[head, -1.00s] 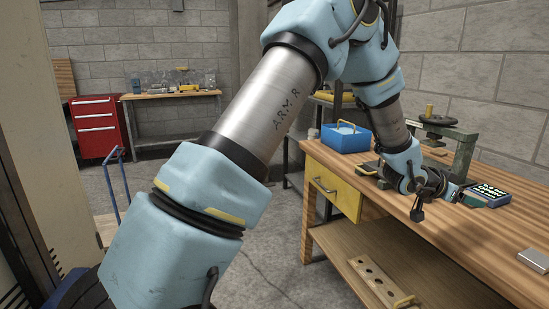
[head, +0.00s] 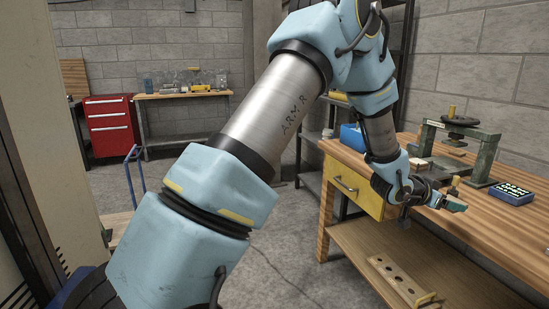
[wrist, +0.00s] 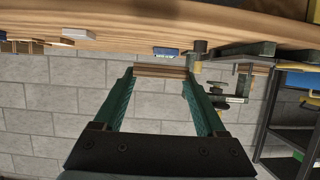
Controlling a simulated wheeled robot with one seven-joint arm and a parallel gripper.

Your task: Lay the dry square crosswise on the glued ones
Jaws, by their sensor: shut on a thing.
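My gripper (head: 458,200) is off the front edge of the bench in the head view, pointing right. In the wrist view its two green fingers (wrist: 163,72) are closed on a thin wooden square (wrist: 160,71), seen edge-on between the fingertips. I take it to be the dry square. Its faces and grain direction are hidden. I cannot make out the glued squares for certain. Small wooden pieces (wrist: 22,46) at the far left of the wrist view may be veneers.
The wooden bench (head: 480,225) carries a press (head: 487,158) and a blue tray (head: 512,194) of small pale things. A blue box (head: 351,138) is partly behind my arm. A yellow drawer (head: 354,191) is under the bench top. A pale block (wrist: 80,35) shows in the wrist view.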

